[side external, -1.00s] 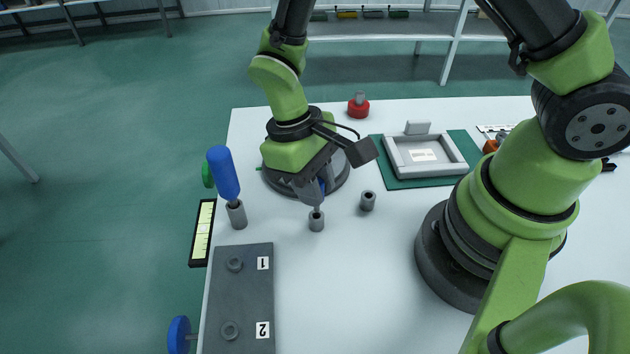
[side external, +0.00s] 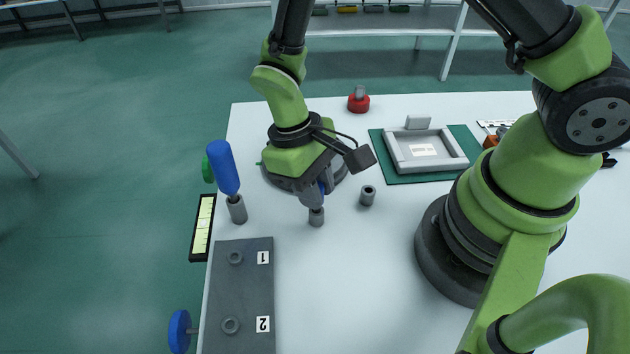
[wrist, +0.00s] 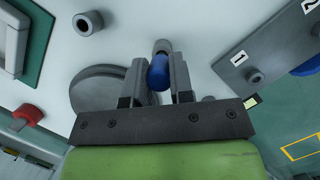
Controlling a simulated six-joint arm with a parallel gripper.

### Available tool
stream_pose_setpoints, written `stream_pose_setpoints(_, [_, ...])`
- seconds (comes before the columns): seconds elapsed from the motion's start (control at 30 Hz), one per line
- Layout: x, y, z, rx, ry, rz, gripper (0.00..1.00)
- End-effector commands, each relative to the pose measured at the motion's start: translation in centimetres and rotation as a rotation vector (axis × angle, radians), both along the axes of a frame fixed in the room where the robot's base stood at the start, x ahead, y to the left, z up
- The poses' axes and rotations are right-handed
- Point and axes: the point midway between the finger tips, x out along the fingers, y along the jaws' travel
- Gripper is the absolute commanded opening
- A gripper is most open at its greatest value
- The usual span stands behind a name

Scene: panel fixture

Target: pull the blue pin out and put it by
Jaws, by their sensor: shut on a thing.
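My gripper (side external: 314,198) is low over a grey sleeve (side external: 317,217) standing on the white table. Its fingers are shut on the blue pin (wrist: 160,74), whose rounded blue head shows between them in the wrist view. The pin stands over the mouth of that sleeve (wrist: 162,46), with its lower end at or in it; how deep it sits is hidden by the fingers. The dark grey panel (side external: 243,285) lies at the left front, with round sockets marked 1 (side external: 235,257) and 2 (side external: 230,326), both looking empty.
A second, empty grey sleeve (side external: 367,195) stands just right. A blue handle (side external: 222,168) leans in a grey holder to the left. A grey tray (side external: 398,163) on a green mat and a red knob (side external: 358,103) are farther back. The table front centre is clear.

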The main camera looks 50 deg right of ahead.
Motion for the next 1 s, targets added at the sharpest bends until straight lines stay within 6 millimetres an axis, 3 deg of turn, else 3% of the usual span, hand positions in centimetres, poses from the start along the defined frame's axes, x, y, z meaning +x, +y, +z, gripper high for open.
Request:
stream_pose_setpoints(0.9, [0.0,0.0,-2.1,0.0,0.001,-0.001,0.0])
stream_pose_setpoints(0.93, [0.0,0.0,-2.1,0.0,0.0,0.0,0.26])
stream_pose_setpoints(1.0, [0.0,0.0,-2.0,0.0,0.0,0.0,0.42])
